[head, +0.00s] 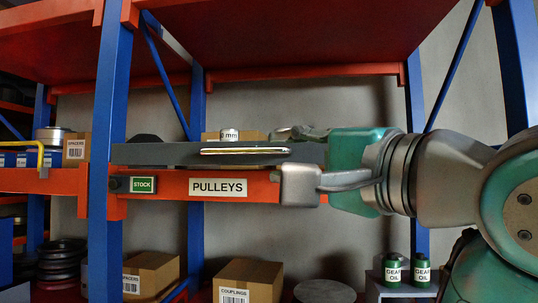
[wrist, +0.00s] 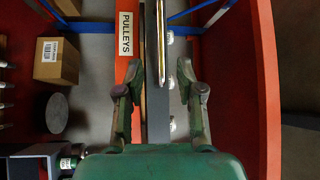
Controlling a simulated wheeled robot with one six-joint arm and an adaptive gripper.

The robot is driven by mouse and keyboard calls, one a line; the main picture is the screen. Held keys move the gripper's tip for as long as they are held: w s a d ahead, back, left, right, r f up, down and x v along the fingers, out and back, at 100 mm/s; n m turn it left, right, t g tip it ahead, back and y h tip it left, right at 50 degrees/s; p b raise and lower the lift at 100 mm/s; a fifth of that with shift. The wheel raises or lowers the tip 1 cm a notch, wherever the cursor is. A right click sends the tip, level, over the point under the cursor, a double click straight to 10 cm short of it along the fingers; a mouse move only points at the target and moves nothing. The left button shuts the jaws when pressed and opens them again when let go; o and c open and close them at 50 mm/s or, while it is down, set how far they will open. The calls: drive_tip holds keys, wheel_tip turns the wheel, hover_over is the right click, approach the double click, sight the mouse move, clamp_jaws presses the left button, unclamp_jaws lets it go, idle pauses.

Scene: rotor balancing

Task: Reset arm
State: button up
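My gripper (head: 302,162) is at the right end of the middle shelf's front edge in the head view, with my arm reaching in from the right. In the wrist view my gripper (wrist: 160,90) has its two fingers wide apart, with nothing held between them. The shelf's grey deck (head: 150,153) and orange front beam (head: 262,188) show behind and between the fingers. Whether a finger touches the shelf cannot be told.
A PULLEYS label (head: 218,187) is on the beam. Below are a COUPLINGS box (head: 248,280) and gear oil bottles (head: 392,268). A blue upright (head: 108,120) stands left.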

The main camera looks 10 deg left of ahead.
drive_tip(key=shift+s+d+f, duration=0.1)
drive_tip(key=shift+s+d, duration=0.15)
drive_tip(key=shift+s, duration=0.05)
